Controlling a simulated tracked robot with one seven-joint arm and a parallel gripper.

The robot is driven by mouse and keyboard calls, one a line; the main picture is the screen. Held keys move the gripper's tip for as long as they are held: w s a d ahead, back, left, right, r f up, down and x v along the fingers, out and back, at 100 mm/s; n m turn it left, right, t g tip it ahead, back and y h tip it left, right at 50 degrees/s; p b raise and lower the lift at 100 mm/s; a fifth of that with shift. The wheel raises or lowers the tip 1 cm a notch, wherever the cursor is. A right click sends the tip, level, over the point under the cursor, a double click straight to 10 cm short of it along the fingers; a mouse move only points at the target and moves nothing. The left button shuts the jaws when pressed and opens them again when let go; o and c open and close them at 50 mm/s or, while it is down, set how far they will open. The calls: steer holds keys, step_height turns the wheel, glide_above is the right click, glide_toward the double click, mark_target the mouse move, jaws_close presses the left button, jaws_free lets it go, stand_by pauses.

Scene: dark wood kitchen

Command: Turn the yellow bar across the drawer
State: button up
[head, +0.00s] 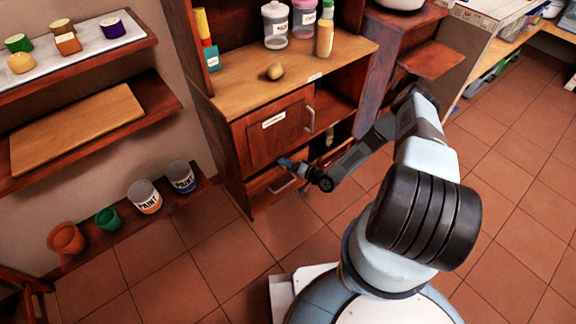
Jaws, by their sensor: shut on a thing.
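A dark wood cabinet (240,150) stands left of my arm. Its drawer (262,190) is low down, below a labelled door (274,130), and has a pale metal handle (283,187). My gripper (288,163) is at the top of the drawer front, near the door's lower edge and just above the handle. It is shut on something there. The yellow bar does not show clearly; the jaws cover that spot, so its angle cannot be told.
A potato-like object (274,71), jars (276,24) and an orange bottle (325,38) stand on the cabinet top. Paint cans (145,197) and pots (66,239) line a low shelf at left. Tiled floor (230,258) is clear in front.

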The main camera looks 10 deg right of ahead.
steer(key=m+y, duration=0.1)
steer(key=m, duration=0.1)
steer(key=f+m, duration=0.1)
steer(key=m, duration=0.1)
steer(key=shift+m+t+y, duration=0.3)
steer(key=shift+t+y, duration=0.1)
stand_by(0.5)
steer(key=o, duration=0.8)
steer(key=shift+f, duration=0.1)
steer(key=shift+o, duration=1.1)
steer(key=shift+a, duration=0.1)
steer(key=shift+s, duration=0.1)
steer(key=v, duration=1.3)
steer(key=shift+d, duration=0.4)
steer(key=shift+s+f, duration=0.1)
steer(key=shift+s, duration=0.1)
